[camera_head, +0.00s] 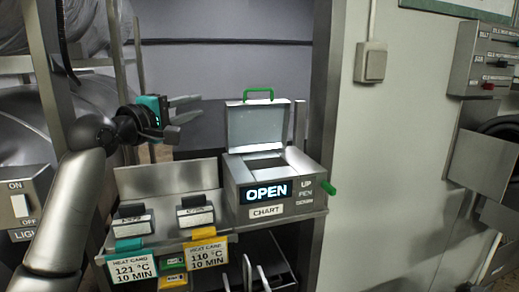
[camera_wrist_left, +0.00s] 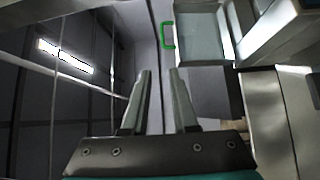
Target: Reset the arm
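My left arm (camera_head: 70,215) comes in from the left in the head view and bends at the wrist. My left gripper (camera_head: 186,108) is held in the air above the shelf, left of the chart recorder's raised lid. Its two fingers are apart with nothing between them, and they also show apart in the left wrist view (camera_wrist_left: 162,80). My right gripper is in neither view.
The chart recorder (camera_head: 232,195) has its lid (camera_head: 258,128) up and its display reads OPEN. Heat cards, a green one (camera_head: 130,266) and a yellow one (camera_head: 206,255), hang at the shelf front. A post (camera_head: 330,90) stands right of the recorder.

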